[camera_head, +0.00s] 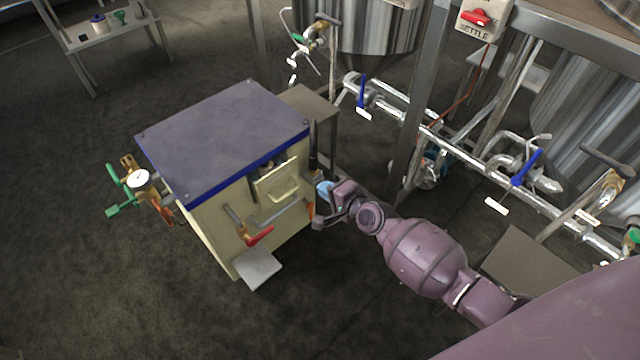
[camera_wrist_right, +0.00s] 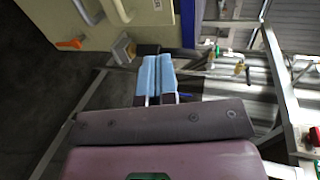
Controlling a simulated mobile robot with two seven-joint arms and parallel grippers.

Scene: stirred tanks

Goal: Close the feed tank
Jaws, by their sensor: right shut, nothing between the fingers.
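A cream box (camera_head: 215,225) with a blue-grey lid (camera_head: 225,135) stands left of centre in the head view; no readable label shows whether it is the feed tank. Its lid lies flat on top. A pale yellow flap (camera_head: 277,185) sits on its front, with a dark gap above. A red-handled valve (camera_head: 258,236) is below. My right gripper (camera_head: 325,191), with light blue fingers, is beside the box's right front edge. In the right wrist view its fingers (camera_wrist_right: 158,76) are together and empty, close to a dark bar (camera_wrist_right: 165,49); contact is unclear. My left gripper is not in view.
Steel pipes (camera_head: 440,135) with blue-handled valves run along the right, below large steel tanks (camera_head: 375,30). A steel post (camera_head: 415,120) stands behind my right arm. A gauge (camera_head: 138,179) and green-handled valve are at the box's left. The floor in front is clear.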

